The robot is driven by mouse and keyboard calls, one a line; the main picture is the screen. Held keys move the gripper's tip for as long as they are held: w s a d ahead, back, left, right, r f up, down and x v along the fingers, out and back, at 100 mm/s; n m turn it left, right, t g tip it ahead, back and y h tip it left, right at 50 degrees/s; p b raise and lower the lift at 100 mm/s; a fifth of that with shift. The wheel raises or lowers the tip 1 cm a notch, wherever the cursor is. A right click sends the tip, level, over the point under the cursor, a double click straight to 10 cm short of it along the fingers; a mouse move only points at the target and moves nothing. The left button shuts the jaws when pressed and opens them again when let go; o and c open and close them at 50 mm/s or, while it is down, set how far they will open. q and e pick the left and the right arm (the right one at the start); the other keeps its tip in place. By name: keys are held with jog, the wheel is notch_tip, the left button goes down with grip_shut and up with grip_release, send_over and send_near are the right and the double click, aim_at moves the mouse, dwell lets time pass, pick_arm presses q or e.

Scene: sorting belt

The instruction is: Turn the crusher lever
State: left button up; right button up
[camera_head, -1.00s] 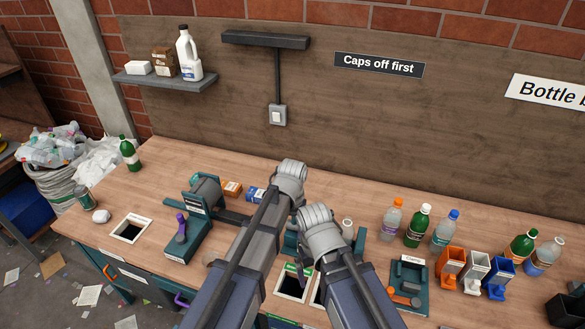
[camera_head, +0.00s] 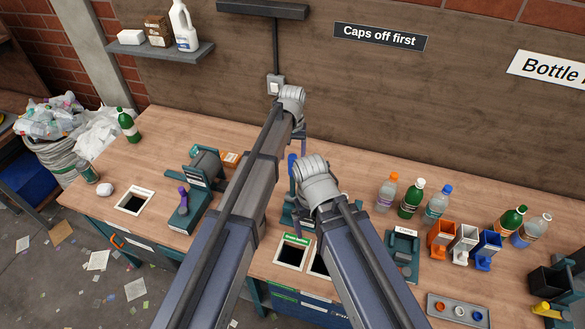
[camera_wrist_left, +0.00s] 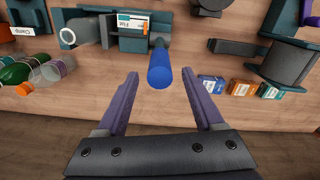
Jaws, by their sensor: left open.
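A blue lever handle (camera_head: 292,163) shows beside my left arm in the head view. In the left wrist view the blue handle (camera_wrist_left: 160,68) stands out from a teal machine (camera_wrist_left: 132,40) with a partly readable label. My left gripper (camera_wrist_left: 162,78) is open, its purple fingers on either side of the handle's end, with gaps on both sides. In the head view my left gripper (camera_head: 299,140) points down close to the handle. My arms cover much of this machine.
Another teal machine with a purple handle (camera_head: 184,197) stands left. Several bottles (camera_head: 411,198) and orange, white and blue holders (camera_head: 463,243) stand right. A white-framed opening (camera_head: 292,251) lies in front. Small boxes (camera_wrist_left: 212,84) lie beside the handle.

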aim_at(293, 166)
pick_arm(q)
notch_tip(293, 166, down, 6)
jog(key=b, duration=0.5)
jog(key=shift+f, duration=0.1)
grip_shut()
jog(key=shift+s, duration=0.1)
dwell(1.1)
